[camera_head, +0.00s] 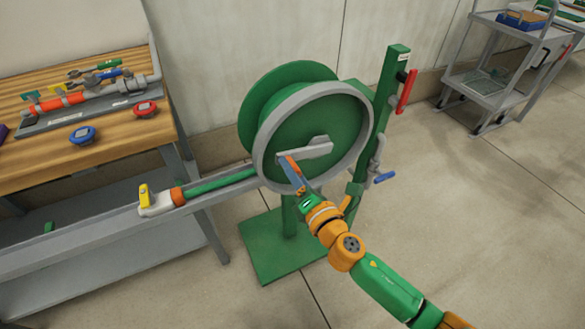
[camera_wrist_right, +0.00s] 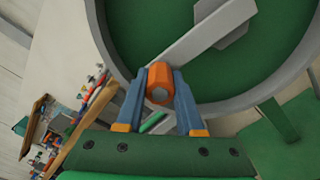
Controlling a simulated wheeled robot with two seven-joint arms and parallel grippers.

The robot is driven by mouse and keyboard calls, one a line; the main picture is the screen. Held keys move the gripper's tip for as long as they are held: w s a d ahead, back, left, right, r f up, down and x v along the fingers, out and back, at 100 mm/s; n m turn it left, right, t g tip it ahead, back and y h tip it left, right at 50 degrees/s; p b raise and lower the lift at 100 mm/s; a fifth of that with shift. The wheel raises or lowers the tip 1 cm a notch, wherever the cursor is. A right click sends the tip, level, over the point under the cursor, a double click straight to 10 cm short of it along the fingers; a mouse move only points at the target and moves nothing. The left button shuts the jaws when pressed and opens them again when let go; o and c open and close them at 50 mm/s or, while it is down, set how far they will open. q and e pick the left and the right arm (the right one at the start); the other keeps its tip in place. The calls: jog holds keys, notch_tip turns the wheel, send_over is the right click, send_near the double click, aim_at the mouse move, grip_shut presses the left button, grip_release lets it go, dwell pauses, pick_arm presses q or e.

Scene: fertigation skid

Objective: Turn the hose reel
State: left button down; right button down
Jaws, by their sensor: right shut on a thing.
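The hose reel (camera_head: 310,115) is a green drum with a grey rim on a green stand, in the middle of the head view. A grey crank arm (camera_head: 312,150) runs from its hub down to the left and ends in an orange handle (camera_head: 288,164). My right gripper (camera_head: 290,170) is shut on the orange handle. In the right wrist view, the orange handle (camera_wrist_right: 160,84) sits between the two blue fingers, with the crank arm (camera_wrist_right: 205,42) rising to the upper right. My left gripper is not in view.
A wooden bench (camera_head: 100,139) with valves and tools stands at the left. A grey rail (camera_head: 90,239) with a yellow-levered fitting (camera_head: 157,202) runs to the reel. A green post (camera_head: 388,95) with a red lever (camera_head: 406,91) stands right of the reel.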

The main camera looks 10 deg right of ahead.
jog(key=c, duration=0.5)
grip_release()
jog(key=shift+c, duration=0.2)
